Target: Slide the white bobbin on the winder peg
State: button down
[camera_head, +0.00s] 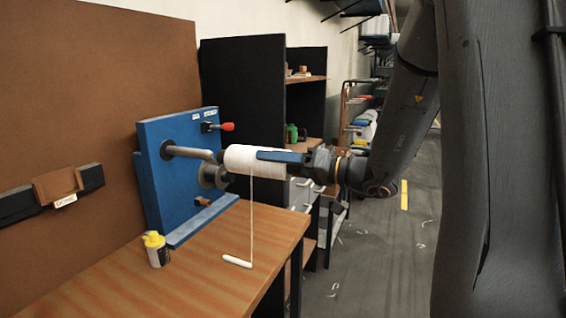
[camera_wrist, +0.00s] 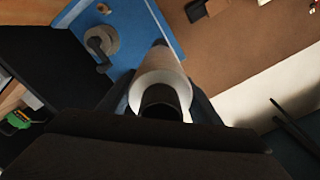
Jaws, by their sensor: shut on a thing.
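The white bobbin (camera_head: 243,161) lies roughly level in the air above the table, and my gripper (camera_head: 268,157) is shut on it from the right. In the wrist view the bobbin (camera_wrist: 172,75) sits between my fingers, its dark core facing the camera. The grey winder peg (camera_head: 188,152) sticks out of the blue winder panel (camera_head: 157,140) toward the bobbin's left end. The two ends meet or overlap in the picture; I cannot tell whether the peg is inside the bobbin. A thread hangs from the bobbin to a small white rod (camera_head: 237,261) on the table.
A grey spool-like wheel (camera_head: 212,176) is on the panel just below the peg; it also shows in the wrist view (camera_wrist: 101,41). A red-tipped lever (camera_head: 227,126) projects above. A yellow-topped container (camera_head: 155,249) stands on the wooden table (camera_head: 190,284). Dark shelves stand behind.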

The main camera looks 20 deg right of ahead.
aim_at(231, 157)
jog(key=shift+w+a, duration=0.35)
jog(key=shift+a, duration=0.1)
jog(key=shift+b+x, duration=0.85)
jog(key=shift+x, duration=0.3)
jog(key=shift+b+x, duration=1.8)
jog(key=shift+x, duration=0.65)
jog(key=shift+r, duration=0.1)
jog(key=shift+b+x, duration=2.05)
jog(key=shift+x, duration=0.4)
jog(key=shift+s+b, duration=0.1)
jog(key=shift+b, duration=0.7)
jog(key=shift+a, duration=0.1)
